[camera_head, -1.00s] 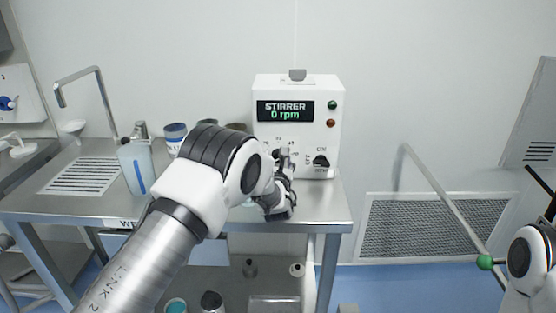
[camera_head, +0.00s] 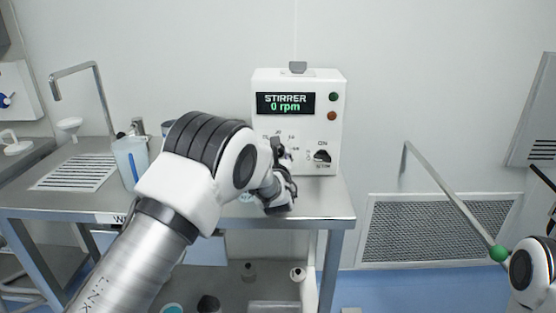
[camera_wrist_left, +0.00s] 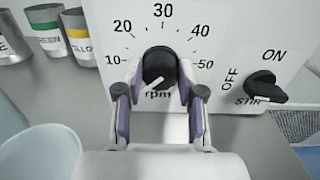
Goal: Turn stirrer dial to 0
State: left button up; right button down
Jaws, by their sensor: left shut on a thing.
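The white stirrer box (camera_head: 328,100) stands on the bench, and its display (camera_head: 285,104) reads "STIRRER 0 rpm". In the left wrist view the black stirrer dial (camera_wrist_left: 158,64) has a white pointer line aimed to the lower left, below the 10 mark. My left gripper (camera_wrist_left: 160,95) is shut on the dial, with one finger on each side. In the head view this gripper (camera_head: 282,172) is in front of the box's lower face, and my arm and gripper hide most of the dial there. My right gripper is out of view.
A black OFF/ON switch (camera_wrist_left: 264,88) sits just right of the dial. Labelled metal cups (camera_wrist_left: 45,28) stand to its left. A pale round container (camera_wrist_left: 42,155) is at the near left. Open floor lies right of the bench.

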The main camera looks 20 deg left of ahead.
pick_arm(q)
jog(key=shift+r, duration=0.1)
jog(key=o, duration=1.1)
jog(key=shift+o, duration=0.2)
jog(key=shift+s, duration=0.1)
jog(key=shift+s+d, duration=0.15)
jog(key=shift+s, duration=0.2)
jog(key=v, duration=1.1)
